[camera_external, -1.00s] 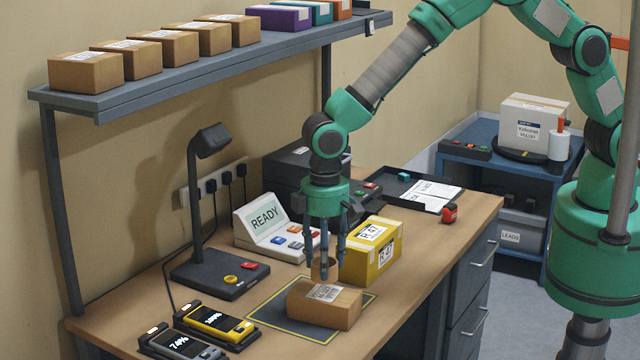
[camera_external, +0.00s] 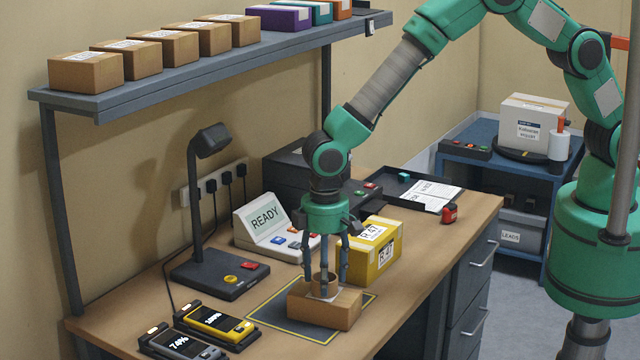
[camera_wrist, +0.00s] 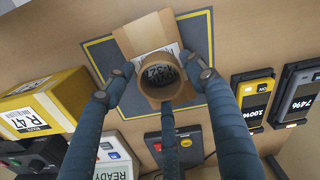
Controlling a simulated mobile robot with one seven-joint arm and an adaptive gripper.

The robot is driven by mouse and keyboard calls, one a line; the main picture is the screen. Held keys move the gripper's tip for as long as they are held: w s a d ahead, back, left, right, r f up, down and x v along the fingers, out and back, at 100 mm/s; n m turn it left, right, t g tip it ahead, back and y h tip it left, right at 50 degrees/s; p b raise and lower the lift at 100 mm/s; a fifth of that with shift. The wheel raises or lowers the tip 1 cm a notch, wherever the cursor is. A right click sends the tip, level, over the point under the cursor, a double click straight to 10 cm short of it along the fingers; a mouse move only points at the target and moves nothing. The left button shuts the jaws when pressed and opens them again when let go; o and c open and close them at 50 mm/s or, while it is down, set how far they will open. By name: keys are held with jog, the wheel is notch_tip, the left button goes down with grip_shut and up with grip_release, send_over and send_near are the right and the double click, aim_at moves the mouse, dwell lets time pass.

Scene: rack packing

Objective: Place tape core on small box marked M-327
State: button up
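The tape core (camera_external: 323,284), a short brown cardboard ring, stands upright on top of the small brown box (camera_external: 335,310). In the wrist view, the core (camera_wrist: 160,78) sits over the white label of the box (camera_wrist: 148,36), and I cannot fully read the print seen through its hole. My gripper (camera_external: 326,282) is around the core with its three fingers pointing down. In the wrist view, my gripper (camera_wrist: 160,82) has its left and right fingertips slightly apart from the core. The near finger overlaps the core's lower edge, so contact there is unclear.
The box lies on a dark mat with a yellow border (camera_external: 264,309). A yellow box marked R.47 (camera_external: 375,254) stands close to the right behind it. A READY display (camera_external: 264,218), a lamp base (camera_external: 215,278) and handheld devices (camera_external: 216,325) stand to the left.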

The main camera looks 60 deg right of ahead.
jog(key=shift+r, duration=0.1)
dwell(0.3)
notch_tip(320, 180, up, 12)
jog(key=shift+r, duration=0.1)
dwell(0.6)
dwell(0.5)
